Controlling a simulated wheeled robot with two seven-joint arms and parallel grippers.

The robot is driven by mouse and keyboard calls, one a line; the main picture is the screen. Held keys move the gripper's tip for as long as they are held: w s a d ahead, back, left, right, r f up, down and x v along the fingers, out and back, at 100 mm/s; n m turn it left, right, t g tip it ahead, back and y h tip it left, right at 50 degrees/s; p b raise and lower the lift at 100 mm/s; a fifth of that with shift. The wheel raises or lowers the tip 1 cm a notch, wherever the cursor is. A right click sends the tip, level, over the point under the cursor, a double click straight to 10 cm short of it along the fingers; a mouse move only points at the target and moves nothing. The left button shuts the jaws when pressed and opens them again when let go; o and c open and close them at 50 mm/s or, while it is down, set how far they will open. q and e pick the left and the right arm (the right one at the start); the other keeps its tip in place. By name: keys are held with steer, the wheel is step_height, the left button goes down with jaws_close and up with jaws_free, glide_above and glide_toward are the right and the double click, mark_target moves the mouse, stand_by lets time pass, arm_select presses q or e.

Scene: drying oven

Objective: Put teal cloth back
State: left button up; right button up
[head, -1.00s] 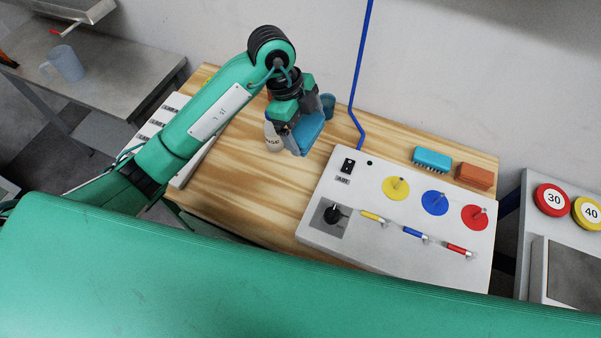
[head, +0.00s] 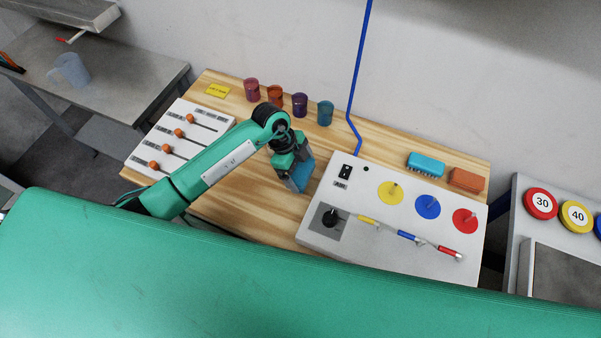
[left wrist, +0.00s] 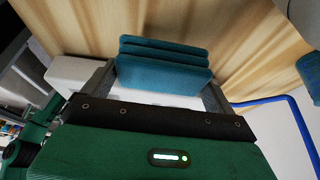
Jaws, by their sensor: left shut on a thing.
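The teal cloth (head: 304,172) is a folded blue-teal pad in the head view, left of the white control box. My left gripper (head: 296,180) is shut on it, low over the wooden table. In the left wrist view the cloth (left wrist: 163,70) shows as several stacked folds between the fingers of my left gripper (left wrist: 160,85). The wood lies beyond it. I cannot tell whether the cloth touches the table. The fingers and arm hide part of the cloth in the head view. My right gripper is not in view.
The white control box (head: 375,238) stands close on the right, with a blue cable (head: 358,70) behind it. Several cups stand at the back, including a teal cup (head: 325,113). A slider panel (head: 140,150) is at left. A blue brush (head: 426,165) and an orange block (head: 466,180) lie at the back right.

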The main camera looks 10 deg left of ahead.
mark_target(300, 176)
arm_select(q)
step_height(300, 176, down, 3)
steer(key=shift+f+p, duration=0.15)
steer(key=shift+p, duration=0.2)
steer(key=shift+f, duration=0.1)
steer(key=shift+f, duration=0.1)
steer(key=o, duration=0.7)
steer(key=b+v, duration=0.3)
steer(key=v, duration=0.9)
